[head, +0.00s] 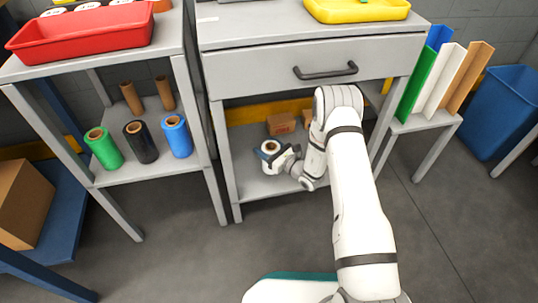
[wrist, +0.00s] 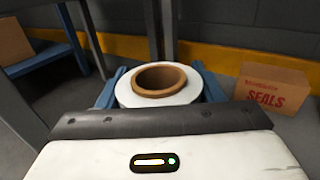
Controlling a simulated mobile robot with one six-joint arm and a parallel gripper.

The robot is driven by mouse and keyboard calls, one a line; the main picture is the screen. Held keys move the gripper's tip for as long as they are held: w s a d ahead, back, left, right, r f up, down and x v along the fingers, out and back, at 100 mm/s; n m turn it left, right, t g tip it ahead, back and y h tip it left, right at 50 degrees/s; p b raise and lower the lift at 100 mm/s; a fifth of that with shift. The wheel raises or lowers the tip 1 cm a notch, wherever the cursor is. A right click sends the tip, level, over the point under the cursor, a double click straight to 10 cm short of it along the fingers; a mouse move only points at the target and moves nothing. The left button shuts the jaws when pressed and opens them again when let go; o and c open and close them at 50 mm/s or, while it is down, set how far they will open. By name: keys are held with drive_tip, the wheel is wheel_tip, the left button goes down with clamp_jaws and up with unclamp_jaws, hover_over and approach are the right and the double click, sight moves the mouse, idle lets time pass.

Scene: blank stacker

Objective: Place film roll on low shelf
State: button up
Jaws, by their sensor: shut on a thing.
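A white film roll (head: 268,146) with a brown cardboard core is at the low shelf (head: 248,186) under the drawer table. My gripper (head: 270,153) is shut on it, with a blue finger on either side. In the wrist view the roll (wrist: 160,86) stands upright between the blue fingers of my gripper (wrist: 160,90). The roll's lower part is hidden behind the gripper body, so I cannot tell whether it touches the shelf. The roll is near the shelf's left side.
Green (head: 103,148), black (head: 140,142) and blue (head: 177,136) rolls stand on the left table's lower shelf. A table leg (head: 222,160) is close on the left.

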drive_tip(key=shift+f+b, duration=0.45)
drive_tip(key=shift+f, duration=0.9)
drive_tip(key=shift+f, duration=0.1)
drive_tip(key=o, duration=1.3)
drive_tip(key=shift+f, duration=0.1)
drive_tip(key=shift+o, duration=0.2)
